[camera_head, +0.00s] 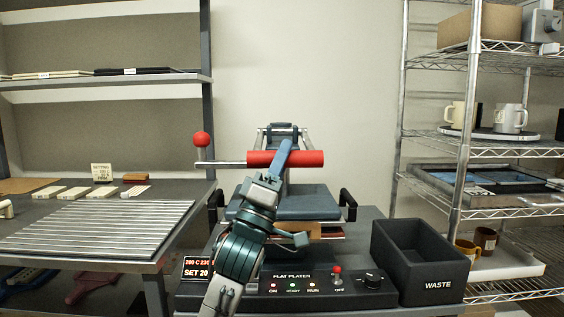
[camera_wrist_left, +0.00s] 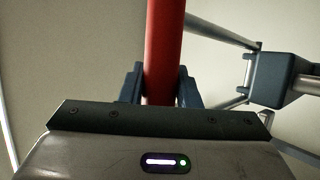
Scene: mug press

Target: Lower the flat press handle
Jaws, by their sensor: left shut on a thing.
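The flat press (camera_head: 296,206) stands in the middle of the head view, with a blue-grey upper plate over a lower board. Its handle is a horizontal red grip (camera_head: 303,158) on a metal bar, raised above the upper plate. My left gripper (camera_head: 282,158) reaches up in front of the press and is shut on the red grip. In the left wrist view the red grip (camera_wrist_left: 163,50) runs between the two fingers (camera_wrist_left: 160,88), with the press's metal arms to the right. My right gripper is not in view.
A control panel (camera_head: 320,284) with lights, a switch and a knob fronts the press. A black waste bin (camera_head: 420,258) stands at the right. A ribbed metal rack (camera_head: 100,229) is at the left, and a wire shelf with mugs (camera_head: 510,118) is at the far right.

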